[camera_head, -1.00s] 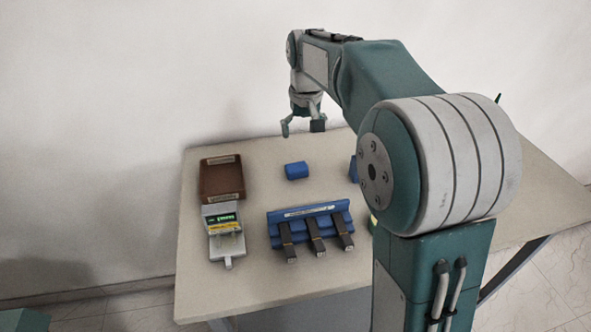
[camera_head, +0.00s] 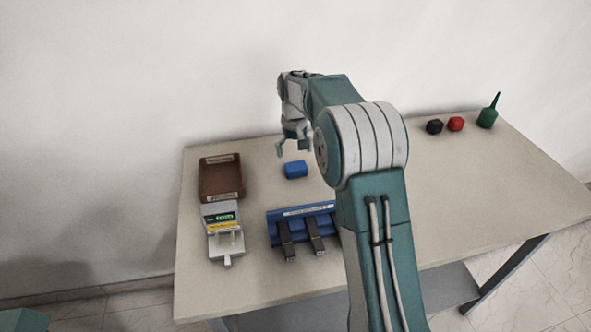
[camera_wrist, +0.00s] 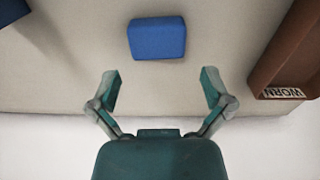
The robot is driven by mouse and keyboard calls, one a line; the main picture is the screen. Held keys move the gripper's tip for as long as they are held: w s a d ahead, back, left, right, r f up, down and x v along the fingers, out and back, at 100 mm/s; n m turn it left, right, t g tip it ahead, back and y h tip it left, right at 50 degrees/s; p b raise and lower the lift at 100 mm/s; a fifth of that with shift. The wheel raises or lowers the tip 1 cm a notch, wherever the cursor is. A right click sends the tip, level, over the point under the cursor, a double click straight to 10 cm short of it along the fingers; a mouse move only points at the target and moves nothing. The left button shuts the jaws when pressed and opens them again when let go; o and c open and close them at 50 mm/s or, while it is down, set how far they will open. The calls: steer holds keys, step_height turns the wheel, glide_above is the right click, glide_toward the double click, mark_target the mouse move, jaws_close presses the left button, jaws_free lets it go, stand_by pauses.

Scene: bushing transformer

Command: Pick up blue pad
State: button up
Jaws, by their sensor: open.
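The blue pad (camera_head: 296,170) is a small blue block lying on the table behind the blue rack. In the wrist view the blue pad (camera_wrist: 157,38) is at the top centre, ahead of and apart from the fingertips. My gripper (camera_head: 293,148) is above the table, close behind the pad in the head view. In the wrist view my gripper (camera_wrist: 161,88) is open, with its two fingers spread wide and nothing between them.
A brown tray (camera_head: 222,196) and a grey device with a green display (camera_head: 225,218) stand at the left. A blue rack with dark bars (camera_head: 302,211) is in front.

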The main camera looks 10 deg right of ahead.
mark_target(295, 165)
step_height(295, 165, down, 5)
steer(key=shift+s+d+f, duration=0.1)
steer(key=shift+s+f, duration=0.05)
steer(key=c, duration=0.5)
steer(key=shift+c, duration=0.2)
